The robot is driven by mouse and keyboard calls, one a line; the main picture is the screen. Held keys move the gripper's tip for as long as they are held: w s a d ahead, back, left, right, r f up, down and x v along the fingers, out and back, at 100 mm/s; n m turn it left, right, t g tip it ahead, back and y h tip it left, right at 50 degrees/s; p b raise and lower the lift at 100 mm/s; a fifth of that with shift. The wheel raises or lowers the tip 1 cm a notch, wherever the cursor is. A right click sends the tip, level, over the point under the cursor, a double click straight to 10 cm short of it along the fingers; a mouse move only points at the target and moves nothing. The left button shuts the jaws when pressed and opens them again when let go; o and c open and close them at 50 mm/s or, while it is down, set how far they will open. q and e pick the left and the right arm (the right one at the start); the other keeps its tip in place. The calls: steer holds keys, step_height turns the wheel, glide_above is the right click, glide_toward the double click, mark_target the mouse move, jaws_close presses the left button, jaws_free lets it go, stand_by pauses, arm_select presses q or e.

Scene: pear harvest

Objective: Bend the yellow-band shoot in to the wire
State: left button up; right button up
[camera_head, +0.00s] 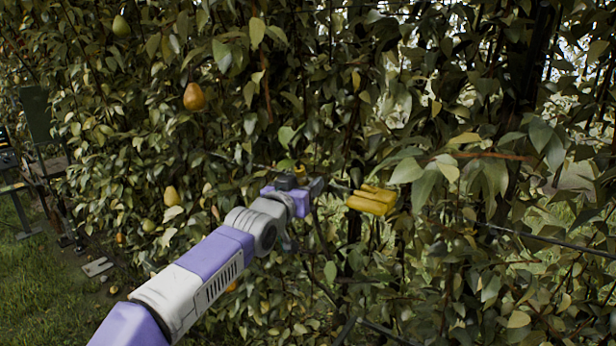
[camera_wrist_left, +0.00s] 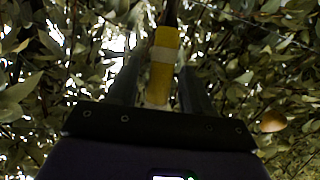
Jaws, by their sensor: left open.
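My left gripper (camera_head: 316,186) reaches into the foliage from the left, jaws open. In the left wrist view a yellow band (camera_wrist_left: 163,62) on an upright shoot stands between the two dark fingers (camera_wrist_left: 158,85). A paler ring crosses the band; I cannot tell whether either finger touches it. In the head view a yellow piece (camera_head: 372,201) sits just right of the gripper, and I cannot tell whether it is the same band. A dark wire (camera_head: 550,240) runs across the lower right, partly hidden by leaves. My right gripper is not in view.
Dense leaves and branches surround the gripper. An orange pear (camera_head: 194,97), a green pear (camera_head: 121,27) and a yellow pear (camera_head: 171,196) hang at the left. A blurred pear (camera_wrist_left: 273,121) shows right of the fingers in the wrist view. Grass (camera_head: 40,285) lies open at lower left.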

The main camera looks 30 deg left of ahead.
arm_select(q)
steer(key=shift+w+a+p, duration=0.1)
steer(key=shift+w+p, duration=0.2)
steer(key=shift+w, duration=0.65)
steer(key=shift+c, duration=0.3)
jaws_close()
